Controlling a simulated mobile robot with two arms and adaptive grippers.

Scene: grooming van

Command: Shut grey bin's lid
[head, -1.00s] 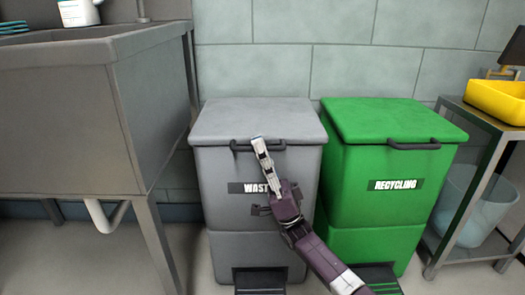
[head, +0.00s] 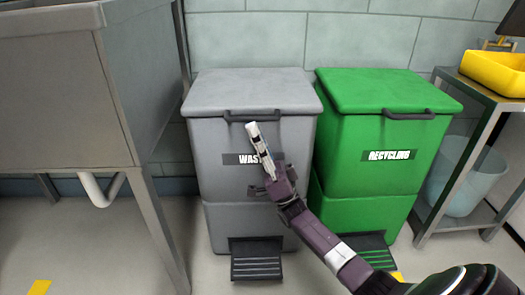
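The grey bin (head: 215,180), labelled WASTE, stands between the sink unit and the green bin. Its grey lid (head: 252,90) lies flat on top and looks shut, with no gap showing. A dark handle (head: 240,115) runs along the lid's front edge. My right gripper (head: 253,128) is in front of the bin, its tip just below the handle and over the label. It shows nearly edge-on, so I cannot tell whether its fingers are apart or whether it touches the bin. Nothing shows held in it. My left gripper is not in view.
A green recycling bin (head: 375,175) with its lid down stands close on the right. The grey bin's black pedal (head: 256,262) juts out at floor level. A steel sink unit (head: 60,85) is on the left, and a shelf with a yellow tray (head: 495,72) on the right.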

